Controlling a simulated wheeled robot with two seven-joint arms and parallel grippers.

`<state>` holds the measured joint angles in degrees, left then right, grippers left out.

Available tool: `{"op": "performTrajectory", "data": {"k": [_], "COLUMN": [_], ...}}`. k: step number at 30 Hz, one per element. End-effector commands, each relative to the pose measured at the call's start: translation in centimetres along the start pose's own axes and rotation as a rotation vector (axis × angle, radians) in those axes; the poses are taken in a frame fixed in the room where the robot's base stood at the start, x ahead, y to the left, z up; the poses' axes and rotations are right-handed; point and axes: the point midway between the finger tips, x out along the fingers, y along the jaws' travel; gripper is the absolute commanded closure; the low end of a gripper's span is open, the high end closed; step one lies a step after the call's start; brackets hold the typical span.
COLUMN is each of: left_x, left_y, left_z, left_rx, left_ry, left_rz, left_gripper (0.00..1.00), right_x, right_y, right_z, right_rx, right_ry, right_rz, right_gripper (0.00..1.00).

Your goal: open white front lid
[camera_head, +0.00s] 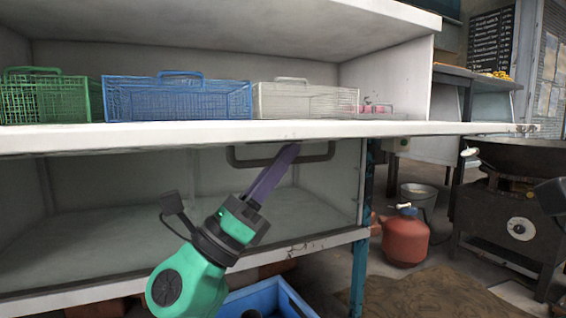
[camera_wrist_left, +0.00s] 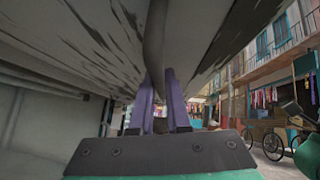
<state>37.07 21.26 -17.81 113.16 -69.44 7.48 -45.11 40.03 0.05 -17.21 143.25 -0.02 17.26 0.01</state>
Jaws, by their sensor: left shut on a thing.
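The white front lid (camera_head: 230,135) shows nearly edge-on in the head view, as a long, roughly level white panel. A dark bar handle (camera_head: 240,162) hangs below it. My left gripper (camera_head: 290,152) reaches up from below, with its purple fingers at the handle near its right half. In the left wrist view, the fingers of my left gripper (camera_wrist_left: 161,85) are shut on the dark handle (camera_wrist_left: 154,45), below the lid's worn white surface (camera_wrist_left: 95,40). The exact contact is partly hidden. My right gripper is not in view.
Green (camera_head: 45,97), blue (camera_head: 178,100) and white (camera_head: 300,100) baskets stand on the level above the lid. An open lower shelf (camera_head: 90,235) lies behind my left arm. A blue crate (camera_head: 285,295) and a red container (camera_head: 405,238) stand on the floor.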

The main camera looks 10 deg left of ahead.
Motion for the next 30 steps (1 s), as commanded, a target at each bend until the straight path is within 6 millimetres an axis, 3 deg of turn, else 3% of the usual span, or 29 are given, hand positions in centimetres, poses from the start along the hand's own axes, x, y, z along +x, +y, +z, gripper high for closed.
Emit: {"op": "performTrajectory", "data": {"k": [10, 11, 12, 13, 23, 26, 30], "left_x": [-0.2, -0.2, -0.2, -0.2, -0.3, -1.3, -4.1], "left_y": [0.1, 0.1, 0.1, 0.1, 0.1, 0.2, 0.2], "left_z": [-0.7, -0.7, -0.7, -0.7, -0.5, -0.6, -0.7], "left_rx": [-0.001, -0.001, 0.0, 0.0, -0.002, -0.005, -0.005], "left_ry": [0.014, 0.014, 0.014, 0.013, 0.009, 0.009, 0.009], "left_rz": [0.0, 0.0, 0.0, 0.0, 0.0, 0.002, 0.004], "left_gripper": [1.0, 0.77, 0.62, 0.55, 0.55, 0.55, 0.55], "right_x": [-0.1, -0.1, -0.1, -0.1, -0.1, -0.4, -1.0], "right_y": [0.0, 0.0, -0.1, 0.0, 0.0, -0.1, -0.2], "right_z": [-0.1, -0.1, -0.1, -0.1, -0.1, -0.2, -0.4], "right_rx": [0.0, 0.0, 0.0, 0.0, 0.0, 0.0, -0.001], "right_ry": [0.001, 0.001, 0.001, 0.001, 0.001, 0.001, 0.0], "right_rz": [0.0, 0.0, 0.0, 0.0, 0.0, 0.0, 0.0], "right_gripper": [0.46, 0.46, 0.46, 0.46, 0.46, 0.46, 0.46]}}
